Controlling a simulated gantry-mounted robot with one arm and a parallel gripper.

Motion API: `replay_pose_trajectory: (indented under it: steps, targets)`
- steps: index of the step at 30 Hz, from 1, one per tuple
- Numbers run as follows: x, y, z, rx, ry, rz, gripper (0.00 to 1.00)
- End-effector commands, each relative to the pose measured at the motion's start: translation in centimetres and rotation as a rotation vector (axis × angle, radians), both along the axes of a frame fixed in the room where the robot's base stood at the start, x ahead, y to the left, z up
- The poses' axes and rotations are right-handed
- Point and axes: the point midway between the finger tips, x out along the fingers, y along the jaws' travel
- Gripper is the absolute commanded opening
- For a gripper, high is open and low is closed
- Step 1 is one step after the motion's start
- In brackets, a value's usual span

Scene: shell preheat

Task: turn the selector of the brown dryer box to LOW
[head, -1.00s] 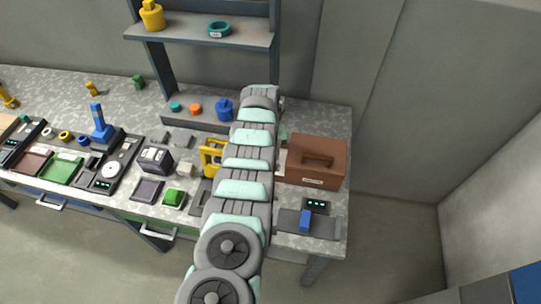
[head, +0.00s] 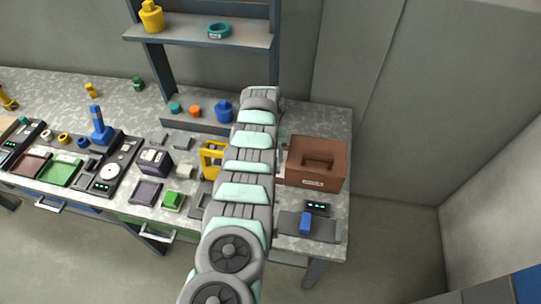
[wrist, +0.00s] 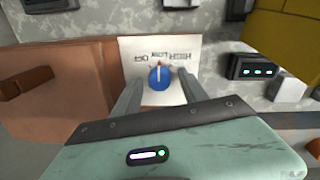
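The brown dryer box (head: 332,150) stands at the right end of the bench in the head view, and its brown side (wrist: 75,70) fills the left of the wrist view. A pale selector plate (wrist: 130,48) with upside-down OFF, LOW and HIGH lettering faces the wrist camera. The blue selector knob (wrist: 159,80) sits on it, its red-and-white mark pointing up in the picture, toward the middle word LOW. My gripper (wrist: 159,92) is open, its fingers on either side of the knob with gaps visible. My arm hides the gripper and knob in the head view.
A black display unit (wrist: 254,67) with green lights lies right of the plate in the wrist view. A yellow object (wrist: 285,32) is beyond it. A blue block (head: 305,223) on a grey device stands in front of the box. Other devices crowd the bench to the left.

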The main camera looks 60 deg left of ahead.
Motion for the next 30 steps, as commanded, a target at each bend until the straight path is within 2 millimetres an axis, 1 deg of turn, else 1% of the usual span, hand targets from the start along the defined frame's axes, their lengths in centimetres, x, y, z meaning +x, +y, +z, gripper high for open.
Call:
replay_pose_trajectory:
  steps: [7, 11, 15, 17, 24, 27, 30]
  targets:
    - [0.0, 0.0, 0.1, 0.0, 0.0, 0.0, 0.52]
    - [0.0, 0.0, 0.9, -0.001, 0.0, 0.0, 0.52]
    - [0.0, 0.2, 3.1, 0.006, -0.002, -0.002, 0.52]
    - [-0.1, 0.1, 3.9, 0.004, -0.002, -0.001, 0.52]
    - [-0.3, 0.3, 8.3, 0.006, -0.003, -0.001, 0.52]
    - [-0.3, 0.3, 9.6, 0.002, -0.002, -0.001, 0.52]
    - [-0.4, 0.3, 10.4, 0.001, -0.002, 0.0, 0.52]
